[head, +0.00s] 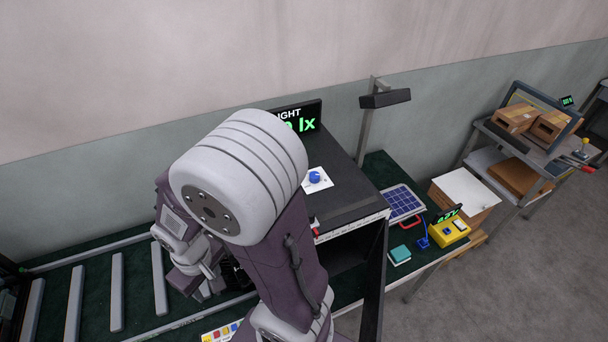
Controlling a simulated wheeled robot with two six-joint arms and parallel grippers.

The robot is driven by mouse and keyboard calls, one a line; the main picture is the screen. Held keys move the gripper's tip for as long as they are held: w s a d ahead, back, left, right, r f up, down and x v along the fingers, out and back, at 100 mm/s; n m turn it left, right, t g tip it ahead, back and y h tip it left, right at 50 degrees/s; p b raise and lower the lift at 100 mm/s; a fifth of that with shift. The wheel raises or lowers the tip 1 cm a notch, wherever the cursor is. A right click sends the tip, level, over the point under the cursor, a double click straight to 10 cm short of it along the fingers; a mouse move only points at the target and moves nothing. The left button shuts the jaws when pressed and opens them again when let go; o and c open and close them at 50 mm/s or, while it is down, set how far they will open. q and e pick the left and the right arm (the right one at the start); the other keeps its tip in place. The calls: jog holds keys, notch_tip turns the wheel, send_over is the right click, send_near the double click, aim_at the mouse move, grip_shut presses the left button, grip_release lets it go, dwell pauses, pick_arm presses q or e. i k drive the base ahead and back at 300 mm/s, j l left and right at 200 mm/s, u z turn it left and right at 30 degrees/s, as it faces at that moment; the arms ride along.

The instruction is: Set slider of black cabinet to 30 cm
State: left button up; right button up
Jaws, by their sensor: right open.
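The black cabinet (345,183) stands on the green bench, with its dark top and open front partly in view. A white ruler scale (352,226) runs along its front upper edge. A small red piece (316,231) shows at the left end of the visible scale; I cannot tell whether it is the slider. My right arm hides the cabinet's left part and the rest of the scale. My right gripper (235,275) is open, low and left of the cabinet, mostly hidden behind my arm. My left gripper is out of view.
A blue knob (314,177) on a white plate sits on the cabinet top, before a partly hidden display (302,117). A lamp post (384,99) stands behind. A solar panel (403,203) and yellow box (449,233) are right. A roller conveyor (117,290) lies left.

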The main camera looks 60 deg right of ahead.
aim_at(314, 222)
jog(key=k+l+z, duration=0.65)
jog(key=z, duration=0.2)
jog(key=k+l+z, duration=0.2)
jog(key=l+z, duration=0.2)
jog(key=l, duration=0.15)
